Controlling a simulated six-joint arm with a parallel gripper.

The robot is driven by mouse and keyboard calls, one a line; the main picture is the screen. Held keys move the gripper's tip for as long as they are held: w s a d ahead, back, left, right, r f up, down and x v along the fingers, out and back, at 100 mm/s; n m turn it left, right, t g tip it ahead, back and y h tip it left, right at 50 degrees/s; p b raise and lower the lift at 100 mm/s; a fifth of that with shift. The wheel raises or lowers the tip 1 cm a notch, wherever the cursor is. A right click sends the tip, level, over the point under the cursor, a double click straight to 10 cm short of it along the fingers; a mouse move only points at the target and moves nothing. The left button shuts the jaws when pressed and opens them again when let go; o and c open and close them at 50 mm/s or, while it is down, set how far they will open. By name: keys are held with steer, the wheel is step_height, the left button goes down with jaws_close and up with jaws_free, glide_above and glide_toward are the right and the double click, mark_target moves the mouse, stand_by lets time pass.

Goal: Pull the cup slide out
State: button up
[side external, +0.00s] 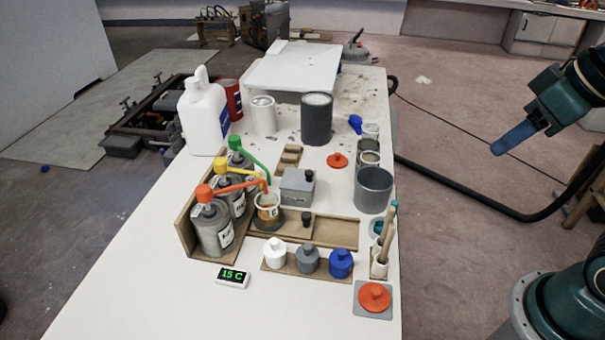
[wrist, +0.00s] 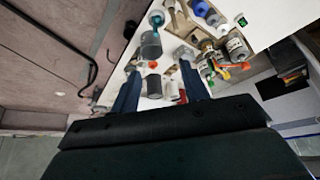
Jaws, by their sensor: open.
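The cup slide seems to be the low wooden piece under the pump spouts, with a dark knob (side external: 307,218) standing on it; its exact edges are hard to tell. A clear cup (side external: 267,207) with amber liquid stands on a dark round base at its left part, below the orange spout. My gripper (side external: 511,138) is at the upper right, off the table, far from the slide and above the floor. In the wrist view its two blue fingers (wrist: 159,72) are spread with nothing held between them. The cup and knob are too small to make out clearly there.
Pump bottles (side external: 215,228) with red, yellow and green heads stand left of the cup. A grey box (side external: 297,187) stands behind the knob, small bottles (side external: 307,259) in front. A grey pot (side external: 373,190) and brush holder (side external: 380,268) are at right. The front-left tabletop is clear.

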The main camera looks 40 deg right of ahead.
steer(key=w+a+n+g, duration=0.1)
steer(key=w+a, duration=0.1)
steer(key=w, duration=0.8)
steer(key=n+g, duration=0.3)
steer(key=g, duration=0.1)
glide_above(305, 214)
step_height(305, 214, down, 22)
steer(key=shift+f, duration=0.25)
steer(key=shift+f, duration=0.1)
step_height(305, 214, down, 14)
steer(key=shift+r, duration=0.2)
